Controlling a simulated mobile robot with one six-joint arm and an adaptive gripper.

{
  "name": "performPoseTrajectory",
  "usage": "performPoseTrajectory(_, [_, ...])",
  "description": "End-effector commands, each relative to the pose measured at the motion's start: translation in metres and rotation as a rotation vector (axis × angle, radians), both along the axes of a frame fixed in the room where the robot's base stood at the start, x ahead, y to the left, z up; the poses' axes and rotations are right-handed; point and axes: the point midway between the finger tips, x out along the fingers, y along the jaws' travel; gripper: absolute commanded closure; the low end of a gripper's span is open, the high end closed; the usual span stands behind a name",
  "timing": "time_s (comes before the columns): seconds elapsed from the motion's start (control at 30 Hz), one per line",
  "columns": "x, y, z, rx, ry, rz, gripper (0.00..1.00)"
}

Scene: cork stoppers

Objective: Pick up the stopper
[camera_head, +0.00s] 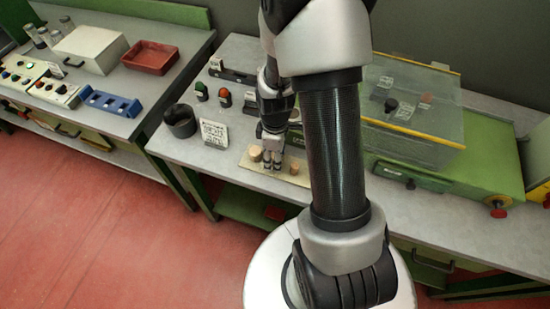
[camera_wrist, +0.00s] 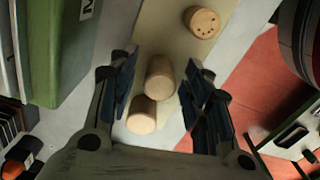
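Three cork stoppers show in the wrist view: one with dark dots on its end (camera_wrist: 202,22) at the top, a plain one (camera_wrist: 159,77) in the middle, and another (camera_wrist: 141,115) below it. They are on a pale board (camera_head: 256,176) on the grey bench. My gripper (camera_wrist: 161,66) is open, with the middle stopper between its fingers and gaps at both sides. In the head view my gripper (camera_head: 272,163) points down at the board. One stopper (camera_head: 255,153) shows to its left and another (camera_head: 293,167) to its right; the gripper hides most of the third.
A dark round cup (camera_head: 180,121) and a white sign (camera_head: 213,134) stand left of the board. Green and red buttons (camera_head: 224,97) are behind. A clear-covered machine (camera_head: 440,110) fills the bench to the right. A red tray (camera_head: 150,57) is on the left bench.

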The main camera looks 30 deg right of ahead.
Motion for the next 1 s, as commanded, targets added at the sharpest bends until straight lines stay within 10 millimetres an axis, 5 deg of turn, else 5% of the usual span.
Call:
performPoseTrajectory(0.4, [0.000,0.000,0.000,0.000,0.000,0.000,0.85])
performPoseTrajectory(0.77, [0.000,0.000,0.004,-0.001,-0.001,0.000,0.85])
performPoseTrajectory(1.0, [0.001,0.000,0.034,-0.001,-0.004,0.000,0.85])
